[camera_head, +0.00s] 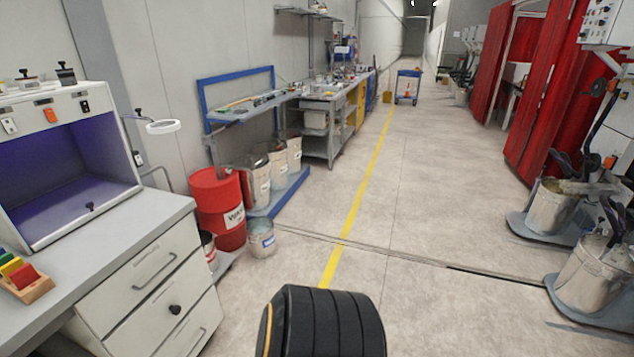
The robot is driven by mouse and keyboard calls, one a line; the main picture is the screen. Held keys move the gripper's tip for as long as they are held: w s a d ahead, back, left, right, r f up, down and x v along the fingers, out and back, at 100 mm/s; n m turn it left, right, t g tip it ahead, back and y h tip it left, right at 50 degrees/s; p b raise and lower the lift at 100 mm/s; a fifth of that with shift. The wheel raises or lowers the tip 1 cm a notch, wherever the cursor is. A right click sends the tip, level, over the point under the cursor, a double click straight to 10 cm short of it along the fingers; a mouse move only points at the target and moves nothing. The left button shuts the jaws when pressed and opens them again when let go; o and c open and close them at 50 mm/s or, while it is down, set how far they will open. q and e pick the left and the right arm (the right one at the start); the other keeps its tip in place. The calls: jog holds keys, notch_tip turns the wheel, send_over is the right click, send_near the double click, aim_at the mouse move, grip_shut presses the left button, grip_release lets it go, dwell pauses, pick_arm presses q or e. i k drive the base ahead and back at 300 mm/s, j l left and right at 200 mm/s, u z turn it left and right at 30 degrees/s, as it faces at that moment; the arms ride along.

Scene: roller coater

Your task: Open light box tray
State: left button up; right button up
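The light box (72,107) stands on the grey cabinet at the left edge of the head view. It is a pale box with an open front and a purple-blue lit inside. Its tray (75,213) is the flat floor of the box, with a small dark knob (90,207) near its front edge. The tray looks flush with the box front; I cannot tell if it is pulled out at all. Neither of my grippers is in view.
The cabinet (165,208) has drawers below. A wooden holder with coloured blocks (24,275) sits on its top at left. A red drum (218,205) and buckets (261,238) stand behind it. The grey floor (420,235) is clear in the middle.

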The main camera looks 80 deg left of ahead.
aim_at(42, 220)
jog(key=l+u, duration=0.15)
jog(key=u, duration=4.55)
